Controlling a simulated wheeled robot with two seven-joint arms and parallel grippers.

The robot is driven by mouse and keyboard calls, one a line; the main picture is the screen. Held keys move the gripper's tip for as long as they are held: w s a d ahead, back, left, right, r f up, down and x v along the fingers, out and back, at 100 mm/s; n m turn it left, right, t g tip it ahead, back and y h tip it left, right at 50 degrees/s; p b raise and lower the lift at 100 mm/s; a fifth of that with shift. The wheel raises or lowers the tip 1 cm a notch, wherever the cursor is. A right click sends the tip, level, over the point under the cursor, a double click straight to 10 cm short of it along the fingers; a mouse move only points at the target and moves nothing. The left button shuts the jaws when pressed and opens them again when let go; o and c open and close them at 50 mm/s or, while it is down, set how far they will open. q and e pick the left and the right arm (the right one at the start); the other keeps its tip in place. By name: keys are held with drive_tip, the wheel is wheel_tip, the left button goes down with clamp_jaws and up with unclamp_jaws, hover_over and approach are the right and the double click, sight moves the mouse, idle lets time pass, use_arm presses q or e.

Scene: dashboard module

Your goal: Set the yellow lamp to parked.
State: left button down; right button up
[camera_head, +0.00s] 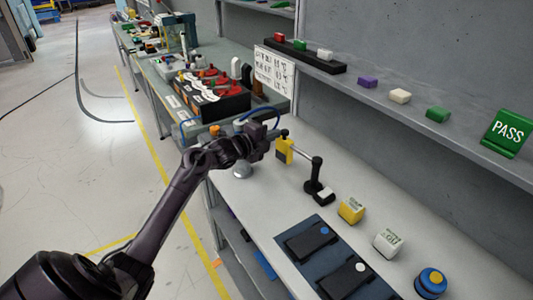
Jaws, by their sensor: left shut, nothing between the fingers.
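The yellow lamp head (284,151) sits at the left end of a thin grey bar, which runs to an upright black post (314,178) on the white bench. My left gripper (279,134) is shut and empty, right beside the upper left of the lamp head. I cannot tell whether its fingertips touch the lamp. My own arm comes in from the lower left and hides part of the bench edge. My right gripper is out of view.
A yellow block (351,210), a white block (388,242) and a blue button (431,282) line the bench to the right. A dark mat (292,222) with two black devices lies in front. A shelf (390,112) with coloured blocks runs above.

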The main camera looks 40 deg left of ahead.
use_arm(q)
drive_tip(key=shift+w+r, duration=0.1)
drive_tip(key=shift+w, duration=0.5)
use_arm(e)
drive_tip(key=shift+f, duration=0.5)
use_arm(q)
drive_tip(key=shift+s, duration=0.1)
drive_tip(key=b+v, duration=0.2)
drive_tip(key=v, duration=0.5)
drive_tip(key=shift+s, duration=0.3)
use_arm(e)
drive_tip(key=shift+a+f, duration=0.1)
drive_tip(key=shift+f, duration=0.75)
use_arm(q)
drive_tip(key=shift+a, duration=0.1)
